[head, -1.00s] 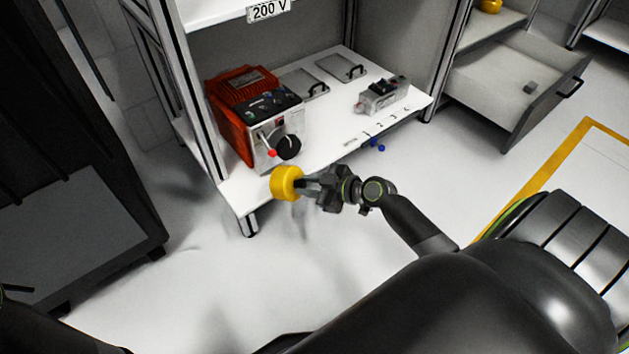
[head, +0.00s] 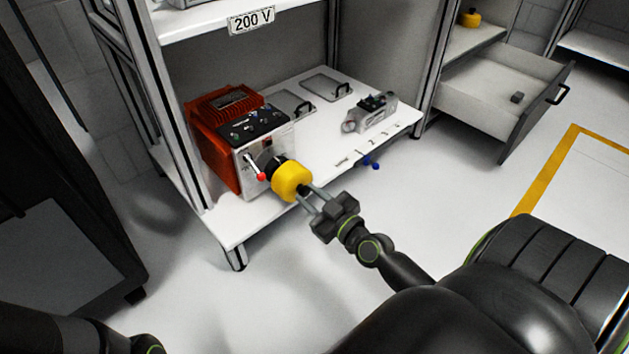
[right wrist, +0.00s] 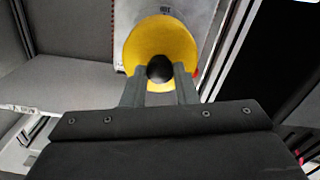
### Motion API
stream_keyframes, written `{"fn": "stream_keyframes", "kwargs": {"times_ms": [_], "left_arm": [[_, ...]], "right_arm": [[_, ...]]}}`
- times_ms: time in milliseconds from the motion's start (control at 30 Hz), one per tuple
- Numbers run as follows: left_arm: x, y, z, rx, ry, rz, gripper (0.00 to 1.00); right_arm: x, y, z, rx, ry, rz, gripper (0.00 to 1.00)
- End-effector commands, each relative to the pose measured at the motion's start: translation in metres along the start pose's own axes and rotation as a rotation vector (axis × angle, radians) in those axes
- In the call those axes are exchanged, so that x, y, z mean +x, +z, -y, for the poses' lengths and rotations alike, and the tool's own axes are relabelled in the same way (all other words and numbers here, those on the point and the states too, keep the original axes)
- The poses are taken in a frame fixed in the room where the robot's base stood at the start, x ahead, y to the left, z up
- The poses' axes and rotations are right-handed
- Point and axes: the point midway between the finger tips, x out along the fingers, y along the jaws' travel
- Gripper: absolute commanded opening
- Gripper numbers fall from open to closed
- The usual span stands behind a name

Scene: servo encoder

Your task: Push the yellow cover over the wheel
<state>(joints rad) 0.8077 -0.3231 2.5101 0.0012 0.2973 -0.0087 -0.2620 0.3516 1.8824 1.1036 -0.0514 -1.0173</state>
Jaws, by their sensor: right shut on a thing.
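My right gripper (head: 308,198) is shut on the yellow cover (head: 292,181), a short yellow cylinder. In the right wrist view, the fingers (right wrist: 160,72) close on a dark round knob (right wrist: 160,69) in the middle of the cover (right wrist: 160,43). The black wheel (head: 270,165) sits on the front face of the red and grey unit (head: 222,150). The cover is in front of the wheel and hides part of it; I cannot tell if they touch. My left gripper is not in view; only part of my left arm shows at the lower left.
A red-tipped lever (head: 256,171) is just left of the wheel. A small grey device (head: 371,113) and blue pieces (head: 370,162) lie to the right. An open drawer (head: 500,95) is farther right.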

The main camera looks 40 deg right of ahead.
Motion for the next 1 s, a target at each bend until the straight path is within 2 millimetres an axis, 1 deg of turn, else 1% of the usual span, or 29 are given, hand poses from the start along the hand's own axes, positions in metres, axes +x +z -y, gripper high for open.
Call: {"fn": "stream_keyframes", "kwargs": {"times_ms": [100,700,1000], "left_arm": [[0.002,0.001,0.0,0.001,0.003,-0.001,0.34],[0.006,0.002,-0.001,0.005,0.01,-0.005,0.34],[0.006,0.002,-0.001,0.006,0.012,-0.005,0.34]], "right_arm": [[0.009,-0.001,0.0,0.002,0.0,-0.002,0.0],[0.05,-0.001,0.0,0.001,-0.001,-0.001,0.0],[0.053,0.0,0.0,0.0,-0.001,0.0,0.0]]}}
